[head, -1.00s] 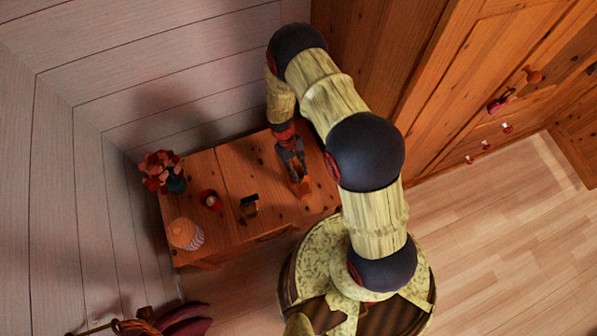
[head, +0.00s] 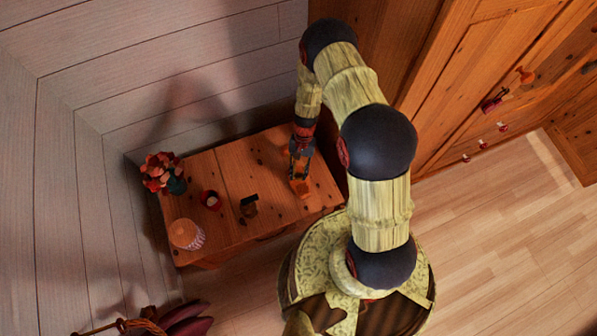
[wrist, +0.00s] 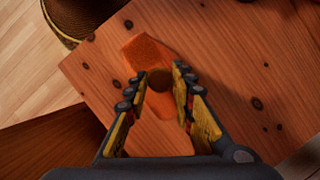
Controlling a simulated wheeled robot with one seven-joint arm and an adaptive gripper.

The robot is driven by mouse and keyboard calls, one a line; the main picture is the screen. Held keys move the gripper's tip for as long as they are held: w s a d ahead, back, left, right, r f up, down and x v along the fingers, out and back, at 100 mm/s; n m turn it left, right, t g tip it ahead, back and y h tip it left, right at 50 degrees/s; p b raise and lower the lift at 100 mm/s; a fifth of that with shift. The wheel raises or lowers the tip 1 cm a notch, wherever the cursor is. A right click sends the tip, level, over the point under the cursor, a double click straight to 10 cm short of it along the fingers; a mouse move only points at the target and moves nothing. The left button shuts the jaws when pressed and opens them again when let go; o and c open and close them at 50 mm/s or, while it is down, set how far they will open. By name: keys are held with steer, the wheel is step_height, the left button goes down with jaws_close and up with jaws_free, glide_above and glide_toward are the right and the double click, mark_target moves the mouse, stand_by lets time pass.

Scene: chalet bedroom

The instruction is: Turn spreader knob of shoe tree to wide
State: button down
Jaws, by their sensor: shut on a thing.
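The shoe tree (wrist: 150,52) is an orange-brown wooden piece lying on the wooden dresser top; its end also shows under my gripper in the head view (head: 300,188). In the head view my gripper (head: 300,168) points down at the right part of the dresser. The fingers hide part of the shoe tree, and I see no knob markings.
A wooden wardrobe (head: 465,60) stands at the right.

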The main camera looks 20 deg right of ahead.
steer(key=shift+m+t+y, duration=0.3)
steer(key=shift+m, duration=0.7)
steer(key=c, duration=1.5)
jaws_free()
steer(key=shift+c, duration=0.2)
steer(key=shift+r, duration=0.1)
steer(key=v, duration=1.1)
steer(key=shift+d+r, duration=0.2)
steer(key=shift+r, duration=0.15)
